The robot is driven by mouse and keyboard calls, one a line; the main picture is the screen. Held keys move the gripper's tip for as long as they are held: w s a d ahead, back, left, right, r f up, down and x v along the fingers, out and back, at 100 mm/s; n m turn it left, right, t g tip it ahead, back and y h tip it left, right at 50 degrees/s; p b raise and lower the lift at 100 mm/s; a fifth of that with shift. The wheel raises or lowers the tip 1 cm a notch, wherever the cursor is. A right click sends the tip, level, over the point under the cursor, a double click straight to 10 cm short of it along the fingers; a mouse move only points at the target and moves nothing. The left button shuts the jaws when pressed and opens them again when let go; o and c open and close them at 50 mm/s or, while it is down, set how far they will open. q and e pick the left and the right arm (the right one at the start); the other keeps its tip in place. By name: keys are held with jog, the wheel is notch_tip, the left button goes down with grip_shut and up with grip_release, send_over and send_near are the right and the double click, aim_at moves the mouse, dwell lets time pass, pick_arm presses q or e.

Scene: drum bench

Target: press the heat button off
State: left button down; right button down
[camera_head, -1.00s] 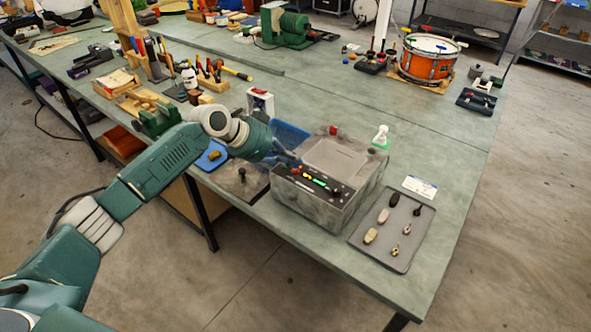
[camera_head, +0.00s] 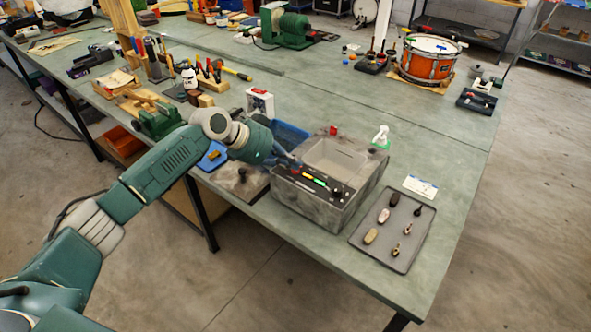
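A grey box-shaped machine (camera_head: 345,215) stands near the front edge of the bench, with an open tank (camera_head: 338,158) in its top. A dark control strip (camera_head: 312,182) runs along its front top edge. It carries small coloured buttons, among them a green one (camera_head: 319,182) and a red one near the strip's left end. I cannot read which is the heat button. My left gripper (camera_head: 290,162) is over the left end of this strip, close to the buttons. Its fingers are small and dark; I cannot tell whether they are open or touch a button. My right gripper is not in view.
A grey tray (camera_head: 386,246) with several small parts lies right of the machine. A blue bin (camera_head: 290,135) stands behind my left gripper. A small spray bottle (camera_head: 381,136) and a white card (camera_head: 420,186) are nearby. The bench beyond the machine is largely clear.

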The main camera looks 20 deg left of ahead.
pick_arm(q)
jog(key=shift+f, duration=0.1)
dwell(0.3)
jog(key=shift+r+p, duration=0.45)
jog(key=shift+r, duration=0.1)
notch_tip(320, 180, up, 6)
jog(key=p, duration=0.5)
dwell(0.3)
